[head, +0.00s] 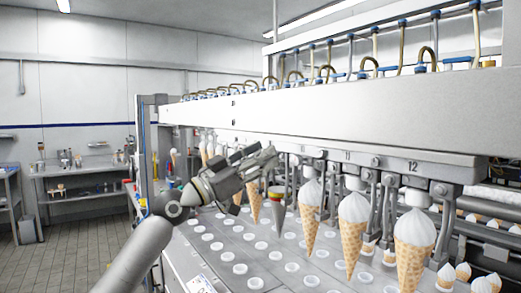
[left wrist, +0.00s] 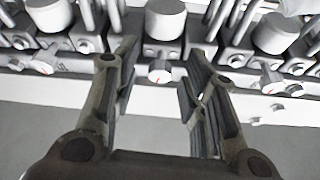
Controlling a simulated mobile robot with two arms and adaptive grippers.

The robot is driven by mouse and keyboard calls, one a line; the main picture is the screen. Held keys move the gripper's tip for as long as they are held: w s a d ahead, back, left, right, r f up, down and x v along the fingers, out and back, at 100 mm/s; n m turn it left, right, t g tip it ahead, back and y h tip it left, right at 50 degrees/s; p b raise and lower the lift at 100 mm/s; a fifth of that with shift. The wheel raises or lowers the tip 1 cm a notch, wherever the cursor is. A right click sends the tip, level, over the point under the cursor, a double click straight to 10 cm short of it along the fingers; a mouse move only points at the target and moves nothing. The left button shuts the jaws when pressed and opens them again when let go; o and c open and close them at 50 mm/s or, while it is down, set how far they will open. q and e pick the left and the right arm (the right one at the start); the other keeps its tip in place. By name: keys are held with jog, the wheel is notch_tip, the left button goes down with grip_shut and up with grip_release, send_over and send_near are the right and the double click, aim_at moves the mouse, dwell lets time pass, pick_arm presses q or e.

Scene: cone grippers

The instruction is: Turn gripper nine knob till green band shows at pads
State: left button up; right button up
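My left gripper (head: 258,160) reaches in from the left to the front of the cone machine (head: 330,128), below its long beam. In the left wrist view the left gripper (left wrist: 155,70) is open, with its two fingers apart. A small round pale knob (left wrist: 160,72) with a red mark sits between the fingertips; I see no contact. A dark grey cone (head: 277,222) with red, yellow and green bands at its top hangs just right of the gripper. The gripper hides the station number there, so I cannot tell which is nine. My right gripper is not in view.
Wafer cones with white tops (head: 354,235) hang at the stations on the right, near the number 12 plate (head: 413,167). Below is a grey plate (head: 215,255) with rows of white-rimmed holes. Other knobs (left wrist: 270,88) flank the gripper. A side table (head: 85,170) stands back left.

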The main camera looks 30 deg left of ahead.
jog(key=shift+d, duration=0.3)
pick_arm(q)
jog(key=shift+c, duration=0.5)
grip_shut()
jog(key=n+y+p, duration=0.1)
jog(key=n+p, duration=0.2)
jog(key=shift+n+t+y, duration=0.3)
jog(key=shift+y, duration=0.1)
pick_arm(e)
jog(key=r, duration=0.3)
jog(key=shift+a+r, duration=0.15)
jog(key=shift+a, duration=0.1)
pick_arm(q)
jog(key=shift+o, duration=0.5)
grip_release()
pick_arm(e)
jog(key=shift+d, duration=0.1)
